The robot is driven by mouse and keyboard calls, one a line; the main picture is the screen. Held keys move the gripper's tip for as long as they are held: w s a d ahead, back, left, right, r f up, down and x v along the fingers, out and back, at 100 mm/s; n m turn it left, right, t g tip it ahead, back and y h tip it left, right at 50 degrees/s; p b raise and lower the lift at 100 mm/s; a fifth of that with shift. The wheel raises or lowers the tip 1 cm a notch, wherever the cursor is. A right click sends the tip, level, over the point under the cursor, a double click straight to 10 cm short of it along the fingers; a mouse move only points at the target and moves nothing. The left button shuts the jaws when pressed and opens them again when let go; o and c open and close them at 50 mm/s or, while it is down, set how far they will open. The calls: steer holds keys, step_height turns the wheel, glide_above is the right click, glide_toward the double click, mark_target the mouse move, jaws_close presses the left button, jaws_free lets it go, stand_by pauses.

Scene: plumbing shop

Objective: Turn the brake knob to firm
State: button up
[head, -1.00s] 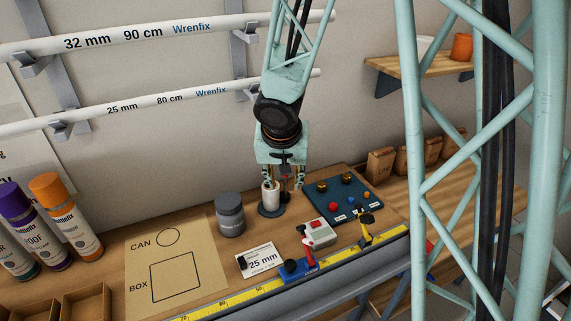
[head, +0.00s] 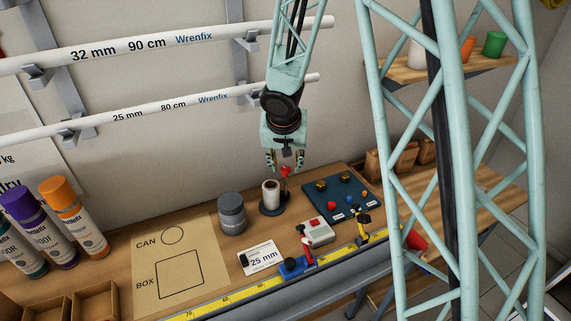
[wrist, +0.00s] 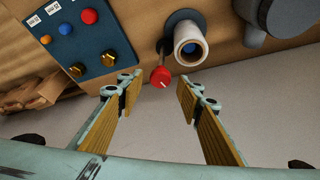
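The brake knob (head: 286,171) is red and stands beside a white roll (head: 271,192) on a dark round base. In the wrist view the knob (wrist: 160,77) shows a small white mark on its face, and the roll (wrist: 189,45) is just right of it. I cannot read any firm marking near it. My gripper (head: 285,161) is above the knob in the head view. In the wrist view my gripper (wrist: 162,92) is open and empty, its wood-coloured finger pads apart on either side below the knob. I cannot see contact with the knob.
A blue panel (wrist: 88,52) with red, orange, blue and brass knobs lies beside the roll. A grey jar (head: 232,215) stands on its other side. A grey-and-red box (head: 316,230) and a yellow rule (head: 240,293) are nearer the front. The wall is close behind.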

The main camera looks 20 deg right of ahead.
steer(key=shift+w+f, duration=0.1)
steer(key=shift+f, duration=0.45)
steer(key=c, duration=0.8)
